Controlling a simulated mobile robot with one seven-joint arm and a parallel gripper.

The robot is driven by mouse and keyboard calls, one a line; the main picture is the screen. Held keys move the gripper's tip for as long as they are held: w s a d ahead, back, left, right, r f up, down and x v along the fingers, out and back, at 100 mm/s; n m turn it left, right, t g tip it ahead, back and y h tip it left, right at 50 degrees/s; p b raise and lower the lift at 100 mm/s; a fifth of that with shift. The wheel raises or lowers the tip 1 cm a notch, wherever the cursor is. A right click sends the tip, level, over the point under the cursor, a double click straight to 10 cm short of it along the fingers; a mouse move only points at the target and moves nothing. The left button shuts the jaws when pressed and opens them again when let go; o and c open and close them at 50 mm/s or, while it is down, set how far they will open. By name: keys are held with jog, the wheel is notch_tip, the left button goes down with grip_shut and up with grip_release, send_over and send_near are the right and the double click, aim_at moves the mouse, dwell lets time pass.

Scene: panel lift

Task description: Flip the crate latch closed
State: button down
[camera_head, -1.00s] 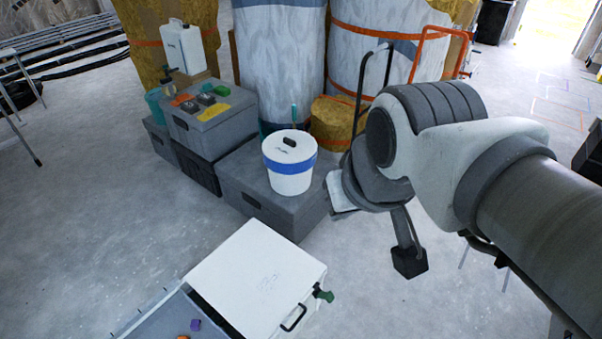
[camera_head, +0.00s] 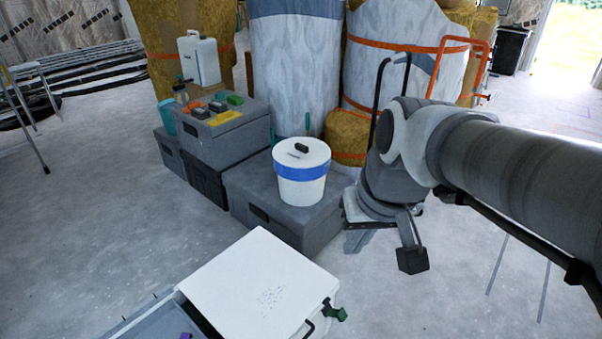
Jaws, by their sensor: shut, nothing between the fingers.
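A pale crate with a white lid (camera_head: 258,285) stands on the floor at the bottom of the view. A green latch piece (camera_head: 338,314) sticks out from the crate's right corner; whether it is flipped open or closed cannot be told. A black handle (camera_head: 310,328) shows on the same side, partly cut off by the frame's edge. My gripper (camera_head: 411,260) is shut and empty, pointing down above the floor to the right of and beyond the latch, apart from it.
A grey open bin (camera_head: 150,318) adjoins the crate at left. Behind stand a white bucket with a blue band (camera_head: 302,172) on a grey box (camera_head: 262,208), and stacked boxes (camera_head: 215,150). Bare floor lies between the crate and these boxes, and to the right.

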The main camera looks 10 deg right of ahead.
jog(key=w+d+f+m+g+y, duration=0.1)
jog(key=w+d+f+m+y, duration=0.1)
jog(key=w+d+f+m, duration=0.45)
jog(key=w+d+f+m+y, duration=0.1)
jog(key=w+d+f+y, duration=0.15)
jog(key=f, duration=0.75)
jog(key=w+d+f+m+g+y, duration=0.1)
jog(key=w+d+f+m+y, duration=0.3)
jog(key=f, duration=0.4)
jog(key=s+d+f+m+t, duration=0.1)
jog(key=f+m, duration=0.4)
jog(key=f, duration=0.5)
jog(key=s+d+f+m+t+h, duration=0.1)
jog(key=s+d+f+m+t, duration=0.1)
jog(key=f, duration=0.9)
jog(key=s+d+f+m+t, duration=0.2)
jog(key=s+f+m+t, duration=0.2)
jog(key=f+m, duration=0.5)
notch_tip(320, 180, down, 2)
jog(key=shift+d+f+t, duration=0.1)
jog(key=shift+d+t, duration=0.15)
jog(key=shift+t, duration=0.45)
jog(key=shift+s, duration=0.1)
